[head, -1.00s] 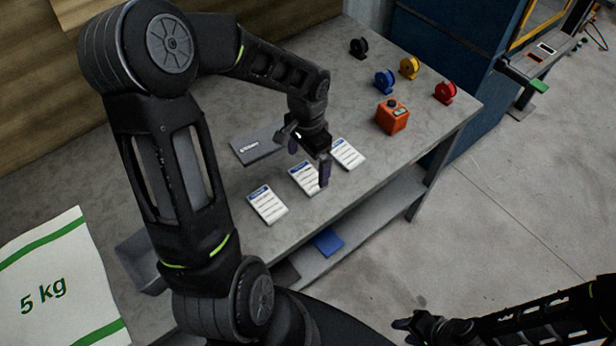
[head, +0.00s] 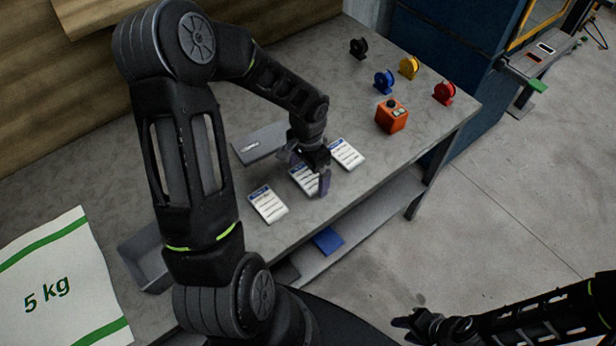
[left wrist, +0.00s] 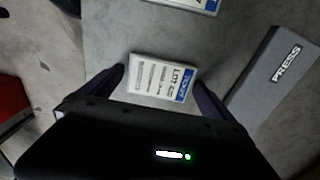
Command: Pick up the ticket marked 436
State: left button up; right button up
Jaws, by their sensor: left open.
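Three white tickets with blue headers lie in a row on the grey table: a left ticket (head: 268,204), a middle ticket (head: 301,179) and a right ticket (head: 346,153). Their numbers are too small to read in the head view. My left gripper (head: 308,172) is open above the middle ticket and partly hides it. In the left wrist view, a ticket (left wrist: 160,78) headed "LOT" lies between the open fingers of my left gripper (left wrist: 158,76); its number is not legible. Another ticket (left wrist: 190,3) is cut off at the top edge. My right gripper (head: 412,328) is off the table, low in the picture.
A dark grey block (head: 258,144) marked PRESS (left wrist: 275,75) lies beside the tickets. An orange button box (head: 392,116) and several coloured spools, including a red one (head: 445,92), stand toward the back right. A blue item (head: 328,240) lies on the lower shelf. A 5 kg sack (head: 60,285) is at left.

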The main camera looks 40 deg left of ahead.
aim_at(308, 177)
pick_arm(q)
jog(key=c, duration=1.2)
notch_tip(308, 177, up, 10)
jog(key=shift+b, duration=0.55)
